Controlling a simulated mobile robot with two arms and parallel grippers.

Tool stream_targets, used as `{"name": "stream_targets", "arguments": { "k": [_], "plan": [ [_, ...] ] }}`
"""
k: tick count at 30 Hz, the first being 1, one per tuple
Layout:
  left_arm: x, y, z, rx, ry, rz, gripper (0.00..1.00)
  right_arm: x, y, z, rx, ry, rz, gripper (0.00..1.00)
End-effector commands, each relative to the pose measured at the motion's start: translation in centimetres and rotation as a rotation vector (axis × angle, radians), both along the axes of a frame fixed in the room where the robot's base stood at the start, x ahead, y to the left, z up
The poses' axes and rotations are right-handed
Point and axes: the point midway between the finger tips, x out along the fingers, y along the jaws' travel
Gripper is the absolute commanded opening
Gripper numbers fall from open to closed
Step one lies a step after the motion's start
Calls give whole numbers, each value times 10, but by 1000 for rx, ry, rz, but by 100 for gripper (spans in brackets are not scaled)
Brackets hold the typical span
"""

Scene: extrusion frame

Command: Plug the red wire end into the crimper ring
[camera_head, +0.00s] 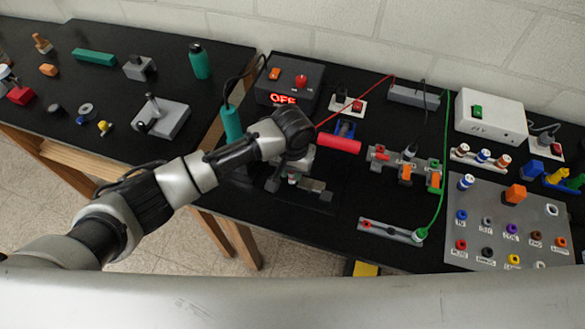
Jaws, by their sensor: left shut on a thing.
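My left gripper (292,178) points down below its dark wrist over the black bench. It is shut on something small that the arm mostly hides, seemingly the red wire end. The red wire (355,101) runs from the back of the bench down-left and disappears behind my left wrist. A grey device (313,187) sits on the bench at the gripper; it may be the crimper. I cannot make out its ring or tell whether the wire end touches it. A thick red cylinder (338,144) lies just right of the wrist. My right gripper is not in view.
A power supply (288,83) reading OFF stands behind the wrist, beside a teal tool (231,123). A grey clamp fixture (405,166), a green wire (443,145), a terminal strip (391,230) and a plug panel (490,236) lie to the right. Bare bench shows between them.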

Motion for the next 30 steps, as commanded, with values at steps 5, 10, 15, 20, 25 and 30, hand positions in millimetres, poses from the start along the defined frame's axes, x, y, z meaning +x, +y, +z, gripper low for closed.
{"name": "stream_targets", "arguments": {
  "k": [5, 10, 15, 20, 25, 30],
  "plan": [
    [0, 0, -3, 0, -1, 0, 0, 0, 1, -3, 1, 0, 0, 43],
    [0, 0, -2, 0, -1, 0, 0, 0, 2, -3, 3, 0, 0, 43],
    [0, 0, -2, 0, 0, 0, 0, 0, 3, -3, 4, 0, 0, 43],
    [0, 0, -2, 0, 0, 0, 0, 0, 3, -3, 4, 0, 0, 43],
    [0, 0, -2, 0, 0, 0, 0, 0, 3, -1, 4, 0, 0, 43],
    [-1, 0, -1, -1, 0, 1, 0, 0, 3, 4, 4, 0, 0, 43]
  ]
}}
